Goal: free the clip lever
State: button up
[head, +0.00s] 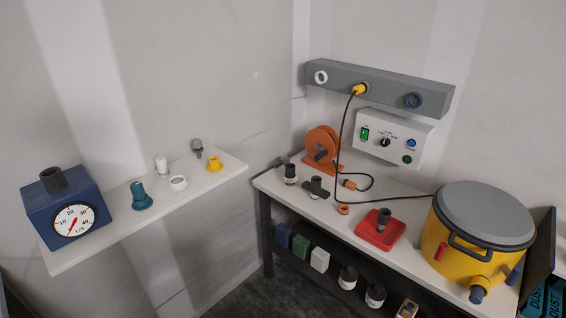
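A yellow drum (455,247) with a grey lid (487,212) stands at the right end of the bench. A dark loop handle (467,249) crosses its front. A small red lever-like piece (441,251) sits on its front left side, and a dark blue piece (514,273) sits on its right side. Either could be the clip lever; I cannot tell which, nor whether anything holds it. A yellow outlet with a blue end (477,294) sticks out low at the front. My gripper is not in view.
The bench (285,196) also holds a red block (381,236), an orange reel (322,145) and a black cable (390,199) reaching the drum. A grey rail (385,90) and control box (395,136) hang above. A left shelf (110,238) carries a blue gauge (65,208) and small fittings.

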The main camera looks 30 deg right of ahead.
aim_at(285, 159)
jog(key=i, duration=0.9)
jog(key=u, duration=0.05)
